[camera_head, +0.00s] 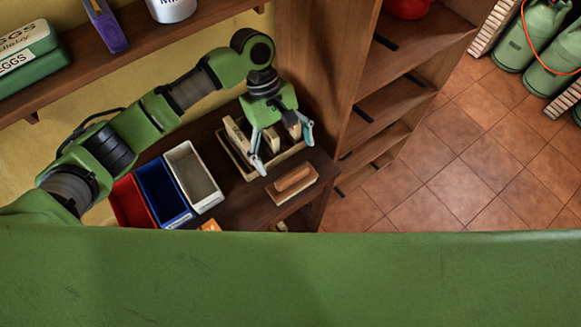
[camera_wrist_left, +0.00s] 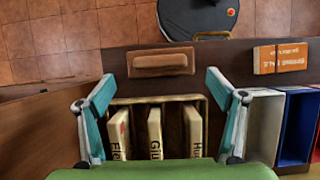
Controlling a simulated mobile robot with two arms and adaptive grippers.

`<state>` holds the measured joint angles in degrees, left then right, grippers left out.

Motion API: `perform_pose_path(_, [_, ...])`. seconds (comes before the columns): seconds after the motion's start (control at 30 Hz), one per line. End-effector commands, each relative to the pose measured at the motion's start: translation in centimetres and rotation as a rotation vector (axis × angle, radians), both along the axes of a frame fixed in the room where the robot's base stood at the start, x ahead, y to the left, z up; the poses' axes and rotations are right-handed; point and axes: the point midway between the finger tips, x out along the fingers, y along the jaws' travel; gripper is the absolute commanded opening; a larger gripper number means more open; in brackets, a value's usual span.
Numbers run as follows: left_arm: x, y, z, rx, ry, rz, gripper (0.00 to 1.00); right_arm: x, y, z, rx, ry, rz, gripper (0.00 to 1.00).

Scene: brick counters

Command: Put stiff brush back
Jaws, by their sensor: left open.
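The brush (camera_head: 291,184), a pale block with a rounded brown top, lies on the dark wooden counter just in front of a small wooden crate (camera_head: 282,159). In the left wrist view the brush (camera_wrist_left: 161,63) lies flat beyond the crate's far rim (camera_wrist_left: 155,99). My left gripper (camera_head: 284,155) points down over the crate with its fingers spread wide and nothing between them. In its wrist view the left gripper (camera_wrist_left: 160,76) has its fingertips either side of the crate, short of the brush. My right gripper is not in view.
The crate holds pale labelled slabs (camera_wrist_left: 154,133). White (camera_head: 194,176), blue (camera_head: 163,192) and red (camera_head: 130,203) bins stand left of it. A tall wooden shelf unit (camera_head: 318,70) rises at the right. An orange box (camera_wrist_left: 280,57) lies near the counter edge.

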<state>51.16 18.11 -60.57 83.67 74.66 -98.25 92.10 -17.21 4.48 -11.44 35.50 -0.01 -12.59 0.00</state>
Motion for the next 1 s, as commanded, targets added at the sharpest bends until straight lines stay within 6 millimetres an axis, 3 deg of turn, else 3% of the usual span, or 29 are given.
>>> perform_pose_path(0.1, [0.7, 0.4, 1.9, -0.001, -0.003, 0.000, 0.86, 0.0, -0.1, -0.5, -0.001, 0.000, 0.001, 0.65])
perform_pose_path(0.3, [1.2, 0.9, 3.6, 0.000, 0.000, -0.001, 0.86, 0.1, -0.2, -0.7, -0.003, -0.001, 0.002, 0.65])
perform_pose_path(1.0, [1.2, 0.9, 3.8, 0.000, 0.001, -0.001, 0.86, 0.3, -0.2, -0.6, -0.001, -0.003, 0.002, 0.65])
